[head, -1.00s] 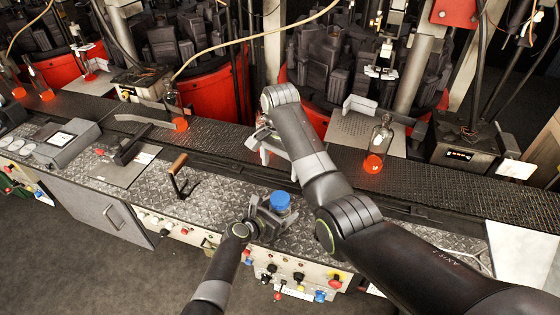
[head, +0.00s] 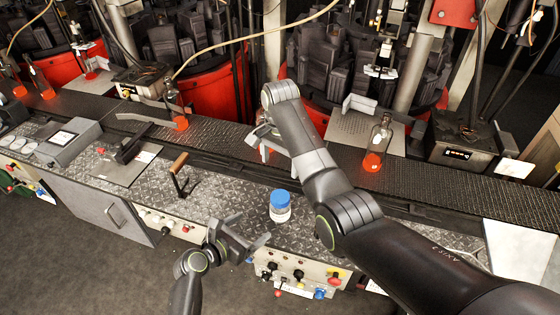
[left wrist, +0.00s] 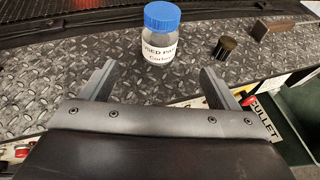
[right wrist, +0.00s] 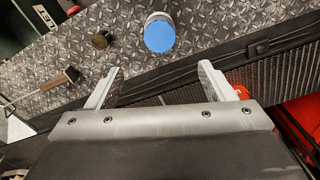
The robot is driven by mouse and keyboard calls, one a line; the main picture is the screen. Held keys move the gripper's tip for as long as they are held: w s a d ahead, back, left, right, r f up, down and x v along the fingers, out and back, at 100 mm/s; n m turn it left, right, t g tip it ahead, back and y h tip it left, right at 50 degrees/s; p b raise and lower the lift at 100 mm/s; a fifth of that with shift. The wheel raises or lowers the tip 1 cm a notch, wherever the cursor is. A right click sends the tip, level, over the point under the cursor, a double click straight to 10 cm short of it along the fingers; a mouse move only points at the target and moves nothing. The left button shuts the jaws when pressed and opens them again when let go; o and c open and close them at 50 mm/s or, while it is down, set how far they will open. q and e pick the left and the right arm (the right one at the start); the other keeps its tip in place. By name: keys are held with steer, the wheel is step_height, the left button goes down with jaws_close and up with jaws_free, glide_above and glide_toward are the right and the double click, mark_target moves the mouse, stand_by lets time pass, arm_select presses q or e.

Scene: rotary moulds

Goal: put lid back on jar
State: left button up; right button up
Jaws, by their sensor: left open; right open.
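A small clear jar with a white label (head: 279,213) stands upright on the diamond-plate ledge (head: 230,202). Its blue lid (head: 281,197) sits on top of it. The jar (left wrist: 160,50) and lid (left wrist: 162,15) also show in the left wrist view, beyond the fingertips. My left gripper (head: 250,232) is open and empty, just left of and in front of the jar, apart from it. My right gripper (head: 258,145) is open and empty over the dark conveyor, behind the jar. The right wrist view shows the blue lid (right wrist: 159,36) from above, beyond the right fingers.
A wooden-handled lever (head: 179,165) stands left of the jar. A small dark cylinder (left wrist: 226,46) stands on the ledge near the jar. Glowing orange bottles, such as one at right (head: 374,150), stand along the conveyor (head: 450,180). Control knobs line the front panel (head: 290,272).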

arm_select(q)
steer(key=shift+s+a+r, duration=0.3)
steer(key=shift+s+a, duration=0.1)
steer(key=shift+s, duration=0.15)
